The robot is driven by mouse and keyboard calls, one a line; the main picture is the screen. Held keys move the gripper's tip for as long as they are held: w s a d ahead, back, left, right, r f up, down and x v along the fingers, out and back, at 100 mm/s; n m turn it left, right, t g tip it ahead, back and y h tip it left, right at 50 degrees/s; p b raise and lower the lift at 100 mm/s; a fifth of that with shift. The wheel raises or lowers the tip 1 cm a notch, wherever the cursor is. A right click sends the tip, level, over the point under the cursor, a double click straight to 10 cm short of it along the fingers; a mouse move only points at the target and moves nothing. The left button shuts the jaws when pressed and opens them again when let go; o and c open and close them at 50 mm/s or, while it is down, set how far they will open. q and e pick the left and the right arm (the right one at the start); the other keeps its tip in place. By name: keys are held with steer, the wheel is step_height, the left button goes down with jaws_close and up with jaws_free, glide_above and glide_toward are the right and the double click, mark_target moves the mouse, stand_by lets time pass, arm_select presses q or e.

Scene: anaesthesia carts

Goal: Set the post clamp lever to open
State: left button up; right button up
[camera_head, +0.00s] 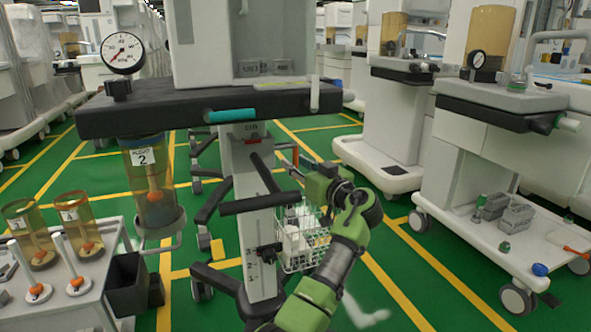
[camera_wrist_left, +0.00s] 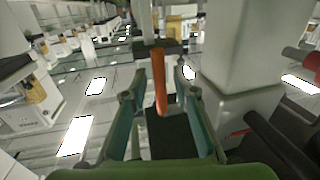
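An orange lever (camera_head: 295,155) stands out beside the white post (camera_head: 258,220) of the middle cart, just under its dark top. In the left wrist view the lever (camera_wrist_left: 159,82) runs down from a dark clamp-like block (camera_wrist_left: 170,47), with its rounded end toward me. My left gripper (camera_head: 301,171) is to the right of the post, close to the lever. In the wrist view its two fingers (camera_wrist_left: 160,98) are apart, with the lever in line with the gap between them. I see no contact with either finger. My right gripper is not in view.
A wire basket (camera_head: 303,240) with white items hangs low on the post. A pressure gauge (camera_head: 123,53) and amber canister (camera_head: 153,190) are at the left. Another cart (camera_head: 500,180) stands right, with green floor between.

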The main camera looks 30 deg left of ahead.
arm_select(q)
steer(key=shift+w+a, duration=0.2)
steer(key=shift+a, duration=0.15)
jaws_close()
